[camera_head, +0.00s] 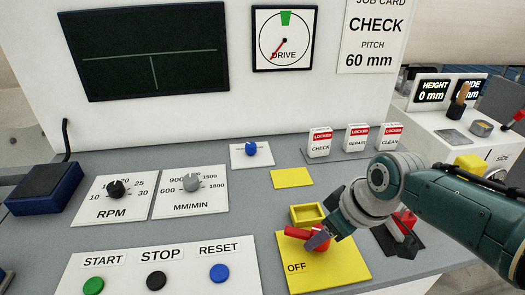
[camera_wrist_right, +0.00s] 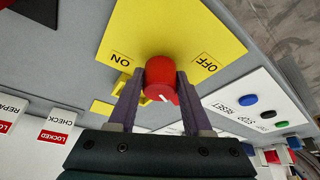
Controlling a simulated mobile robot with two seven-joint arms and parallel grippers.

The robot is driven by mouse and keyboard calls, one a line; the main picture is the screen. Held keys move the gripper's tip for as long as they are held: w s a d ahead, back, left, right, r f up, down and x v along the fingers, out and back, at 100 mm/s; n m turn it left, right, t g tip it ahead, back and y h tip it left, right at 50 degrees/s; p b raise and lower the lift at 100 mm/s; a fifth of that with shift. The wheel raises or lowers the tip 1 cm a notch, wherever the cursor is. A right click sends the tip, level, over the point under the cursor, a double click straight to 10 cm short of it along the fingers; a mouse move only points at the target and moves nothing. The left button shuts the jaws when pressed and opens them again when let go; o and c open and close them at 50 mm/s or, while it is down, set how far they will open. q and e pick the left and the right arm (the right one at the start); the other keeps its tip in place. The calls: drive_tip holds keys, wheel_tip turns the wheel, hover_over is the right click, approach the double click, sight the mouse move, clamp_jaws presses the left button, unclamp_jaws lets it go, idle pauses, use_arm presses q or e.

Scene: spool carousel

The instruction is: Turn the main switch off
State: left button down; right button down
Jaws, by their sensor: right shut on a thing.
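The main switch is a red knob (camera_head: 318,244) on a yellow plate (camera_head: 345,266) at the front of the grey desk. My right gripper (camera_head: 318,238) is shut on the knob, and its arm comes in from the right. In the right wrist view the fingers (camera_wrist_right: 160,92) clasp the red knob (camera_wrist_right: 160,72) from both sides. A short white mark shows on the knob. The plate (camera_wrist_right: 175,25) carries the words ON and OFF, one on each side of the knob. In the head view the knob's red bar points left, above OFF; ON is hidden. My left gripper is out of view.
A yellow square frame (camera_head: 307,214) stands just behind the knob. START, STOP and RESET buttons (camera_head: 156,279) lie to the left, with two dials (camera_head: 116,188) behind them. Locked tags (camera_head: 358,137) stand at the back right. The DRIVE gauge (camera_head: 285,38) needle points lower left.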

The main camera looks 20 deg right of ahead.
drive_tip(key=shift+w+a+r+n, duration=0.25)
drive_tip(key=shift+w+n, duration=0.05)
idle(0.6)
drive_tip(key=c, duration=0.7)
unclamp_jaws()
drive_tip(key=shift+c, duration=0.2)
drive_tip(key=shift+o, duration=0.7)
drive_tip(key=o, duration=0.3)
drive_tip(key=shift+s+d+f, duration=0.1)
drive_tip(key=shift+s+f, duration=0.05)
drive_tip(key=p+v, duration=0.3)
drive_tip(key=v, duration=0.7)
drive_tip(key=shift+d+p, duration=0.15)
drive_tip(key=shift+p, duration=0.15)
drive_tip(key=shift+c, duration=0.2)
